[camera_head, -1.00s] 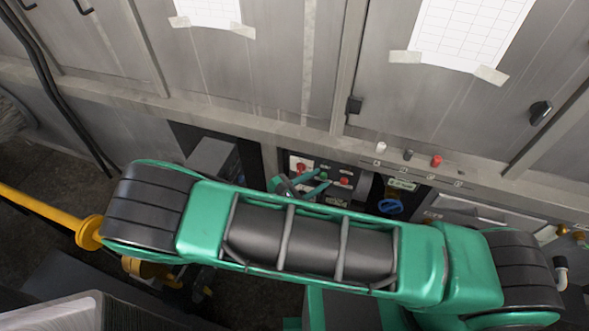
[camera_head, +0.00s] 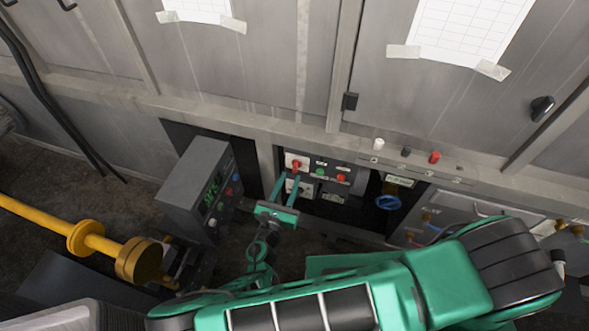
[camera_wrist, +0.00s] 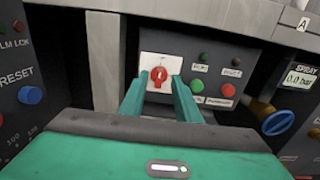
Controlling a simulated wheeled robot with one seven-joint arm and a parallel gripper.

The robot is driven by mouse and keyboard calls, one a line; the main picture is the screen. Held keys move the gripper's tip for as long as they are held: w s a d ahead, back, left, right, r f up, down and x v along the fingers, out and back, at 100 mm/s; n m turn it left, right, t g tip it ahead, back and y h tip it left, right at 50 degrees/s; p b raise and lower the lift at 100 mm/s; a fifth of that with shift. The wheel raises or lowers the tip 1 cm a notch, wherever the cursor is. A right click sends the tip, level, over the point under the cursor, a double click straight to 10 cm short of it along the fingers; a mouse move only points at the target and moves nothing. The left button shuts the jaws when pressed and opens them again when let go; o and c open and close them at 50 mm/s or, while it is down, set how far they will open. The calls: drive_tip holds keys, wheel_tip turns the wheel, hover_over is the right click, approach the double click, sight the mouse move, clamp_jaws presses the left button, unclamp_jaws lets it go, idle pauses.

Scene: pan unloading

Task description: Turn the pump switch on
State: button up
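A red rotary knob on a white plate, likely the pump switch, shows in the wrist view (camera_wrist: 158,76) and in the head view (camera_head: 296,164). A small pale mark on the knob points roughly upright. My green gripper (camera_head: 288,181) is in front of the panel, its two fingers apart and pointing at the knob. In the wrist view my gripper (camera_wrist: 158,92) is open, with the knob framed between the fingertips. I cannot tell whether the fingers touch it. Nothing is held.
Right of the knob are a green button (camera_wrist: 196,86) and a red button (camera_wrist: 227,90), with small lamps above. A blue valve handle (camera_head: 388,203) is farther right. A grey control box (camera_head: 196,185) juts out on the left. A yellow pipe (camera_head: 50,221) crosses the lower left.

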sight(294, 168)
drive_tip(key=shift+x, duration=2.65)
drive_tip(key=shift+c, duration=0.3)
clamp_jaws()
